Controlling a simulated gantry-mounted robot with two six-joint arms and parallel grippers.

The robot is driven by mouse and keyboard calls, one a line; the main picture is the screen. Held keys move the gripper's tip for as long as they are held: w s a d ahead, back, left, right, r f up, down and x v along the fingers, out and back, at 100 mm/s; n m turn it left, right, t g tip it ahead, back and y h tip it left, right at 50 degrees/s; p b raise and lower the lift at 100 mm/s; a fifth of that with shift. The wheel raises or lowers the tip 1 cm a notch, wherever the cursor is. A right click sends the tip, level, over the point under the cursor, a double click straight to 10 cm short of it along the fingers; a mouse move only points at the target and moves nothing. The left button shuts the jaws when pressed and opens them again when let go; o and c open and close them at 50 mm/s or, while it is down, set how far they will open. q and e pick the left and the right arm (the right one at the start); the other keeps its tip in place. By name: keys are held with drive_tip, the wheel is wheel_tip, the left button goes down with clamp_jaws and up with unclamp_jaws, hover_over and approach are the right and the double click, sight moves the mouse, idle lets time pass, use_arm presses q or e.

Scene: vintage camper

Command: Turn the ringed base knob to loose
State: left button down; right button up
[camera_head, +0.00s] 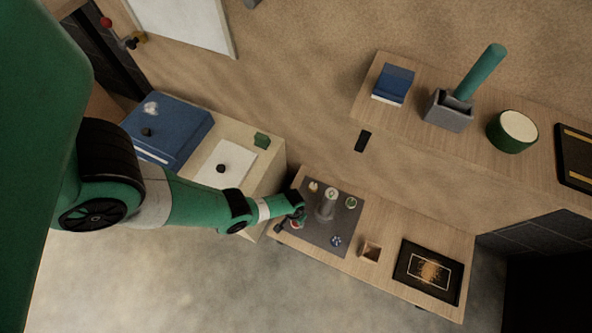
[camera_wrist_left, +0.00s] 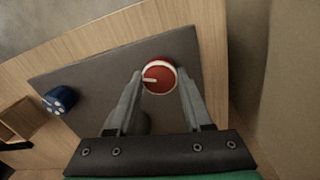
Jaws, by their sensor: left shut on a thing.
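A red round knob with a white ring (camera_wrist_left: 159,77) sits on the dark grey base plate (camera_wrist_left: 95,68) in the left wrist view. A white pointer line on its top runs from the middle toward the picture's left. My left gripper (camera_wrist_left: 160,88) is shut on this red knob, one finger on each side. In the head view, my left gripper (camera_head: 296,215) is at the plate's left edge, mostly covering the red knob. A grey post (camera_head: 326,207) stands in the middle of the base plate (camera_head: 316,242). My right gripper is not in view.
The plate also carries a blue knob (camera_head: 336,241), a green knob (camera_head: 351,203) and a cream knob (camera_head: 314,187). A small wooden box (camera_head: 370,252) and a dark framed picture (camera_head: 429,272) lie to the right. A blue case (camera_head: 180,122) is on the left counter.

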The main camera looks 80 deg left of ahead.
use_arm(q)
drive_tip(key=n, duration=0.5)
drive_tip(key=shift+s+n, duration=0.1)
drive_tip(key=shift+n, duration=0.2)
drive_tip(key=n, duration=0.5)
drive_tip(key=shift+d+y, duration=0.1)
drive_tip(key=shift+y, duration=0.2)
drive_tip(key=n, duration=1.1)
drive_tip(key=shift+n, duration=0.4)
drive_tip(key=shift+c, duration=1.6)
unclamp_jaws()
